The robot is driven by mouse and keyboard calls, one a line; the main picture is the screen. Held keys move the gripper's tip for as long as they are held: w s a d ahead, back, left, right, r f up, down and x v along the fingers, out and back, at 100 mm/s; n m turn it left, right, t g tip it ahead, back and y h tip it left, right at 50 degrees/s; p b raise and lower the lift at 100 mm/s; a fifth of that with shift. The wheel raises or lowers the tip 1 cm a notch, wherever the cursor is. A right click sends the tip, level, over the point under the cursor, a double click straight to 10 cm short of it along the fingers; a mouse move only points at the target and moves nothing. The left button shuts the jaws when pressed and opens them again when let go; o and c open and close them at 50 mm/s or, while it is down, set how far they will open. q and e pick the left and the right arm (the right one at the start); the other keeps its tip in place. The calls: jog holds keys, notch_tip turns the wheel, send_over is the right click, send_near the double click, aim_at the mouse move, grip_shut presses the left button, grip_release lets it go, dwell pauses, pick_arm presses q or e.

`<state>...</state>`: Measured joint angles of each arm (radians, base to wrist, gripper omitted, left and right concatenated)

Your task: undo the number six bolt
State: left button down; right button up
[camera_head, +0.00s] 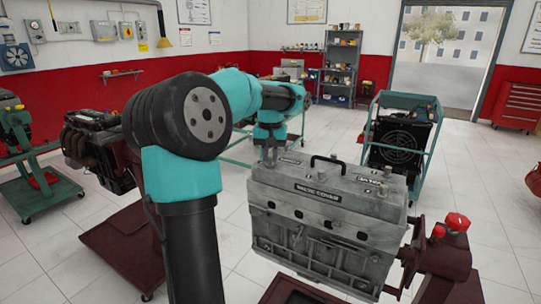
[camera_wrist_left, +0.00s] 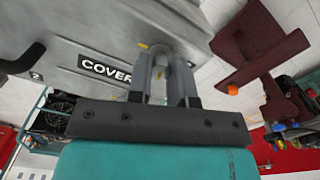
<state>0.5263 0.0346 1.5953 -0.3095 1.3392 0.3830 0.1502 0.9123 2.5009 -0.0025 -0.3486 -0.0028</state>
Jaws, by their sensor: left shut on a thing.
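The grey engine block (camera_head: 325,220) stands on a dark red stand, with a metal cover (camera_head: 325,185) and a black handle on top. My left gripper (camera_head: 268,158) is at the cover's far left end, partly hidden behind the engine. In the left wrist view, its fingers (camera_wrist_left: 161,52) are shut at the edge of the cover (camera_wrist_left: 100,25), beside the word "COVER". What they hold is mostly hidden between the fingertips; it looks like a bolt. A small yellow mark (camera_wrist_left: 143,46) shows beside them. I cannot read a number six. My right gripper is not in view.
A red knob (camera_head: 457,221) sits on the stand at the right. A teal-framed trainer (camera_head: 403,145) stands behind on the right, and another engine (camera_head: 95,150) stands at the left.

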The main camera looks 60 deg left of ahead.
aim_at(271, 157)
pick_arm(q)
jog(key=n, duration=1.2)
jog(key=shift+n, duration=0.3)
dwell(0.3)
jog(key=c, duration=1)
grip_release()
jog(key=shift+r, duration=0.1)
notch_tip(271, 157, up, 17)
jog(key=shift+r, duration=0.15)
